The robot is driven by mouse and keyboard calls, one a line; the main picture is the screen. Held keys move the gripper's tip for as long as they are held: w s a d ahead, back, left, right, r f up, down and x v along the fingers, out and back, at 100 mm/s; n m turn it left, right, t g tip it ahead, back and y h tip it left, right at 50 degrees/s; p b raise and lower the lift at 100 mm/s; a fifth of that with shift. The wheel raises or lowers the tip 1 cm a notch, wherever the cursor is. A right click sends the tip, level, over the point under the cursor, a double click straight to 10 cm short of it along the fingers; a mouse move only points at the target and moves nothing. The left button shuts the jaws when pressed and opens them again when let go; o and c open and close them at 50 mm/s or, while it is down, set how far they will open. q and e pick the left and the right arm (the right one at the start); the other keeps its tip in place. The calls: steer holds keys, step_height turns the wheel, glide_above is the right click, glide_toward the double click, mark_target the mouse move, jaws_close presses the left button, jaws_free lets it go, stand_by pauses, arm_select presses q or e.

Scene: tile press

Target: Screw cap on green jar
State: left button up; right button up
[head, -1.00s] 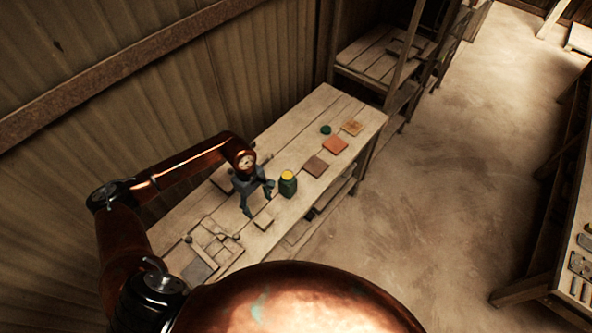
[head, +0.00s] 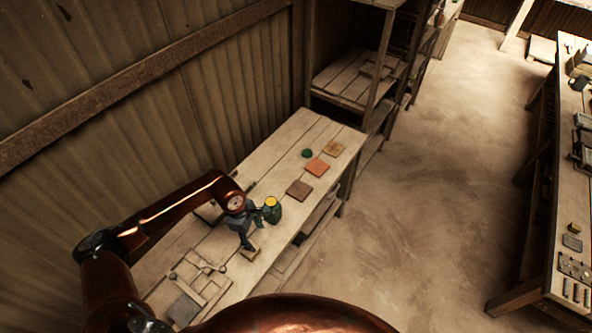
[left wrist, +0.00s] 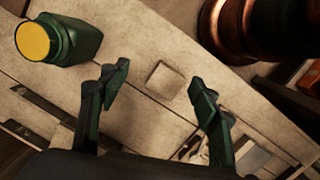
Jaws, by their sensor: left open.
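The green jar (head: 273,214) stands upright on the workbench, with a yellow top (head: 271,202). In the left wrist view the jar (left wrist: 77,43) is at the upper left, outside my fingers. A small round dark green lid-like piece (head: 307,153), likely the cap, lies farther back on the bench, beyond the tiles. My left gripper (head: 256,231) is open and empty, just left of the jar in the head view. In the left wrist view a pale square tile (left wrist: 165,80) lies on the bench below the open fingers (left wrist: 160,76). My right gripper is not in view.
A brown tile (head: 299,190), an orange tile (head: 317,167) and a tan tile (head: 333,149) lie in a row between jar and bench end. Several pieces (head: 200,280) cover the near bench. A corrugated wall (head: 150,130) runs along the left. Another bench (head: 560,220) stands right.

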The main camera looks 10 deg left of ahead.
arm_select(q)
steer(key=w+d+f+n+t+h+b, duration=0.1)
steer(key=w+d+f+n+t+b, duration=0.1)
steer(key=d+n, duration=0.6)
steer(key=shift+w+f+n+t+h, duration=0.15)
steer(key=shift+f+n+t+h, duration=0.2)
steer(key=shift+n, duration=0.25)
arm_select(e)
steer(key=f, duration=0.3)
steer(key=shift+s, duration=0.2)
arm_select(q)
steer(key=shift+c, duration=0.6)
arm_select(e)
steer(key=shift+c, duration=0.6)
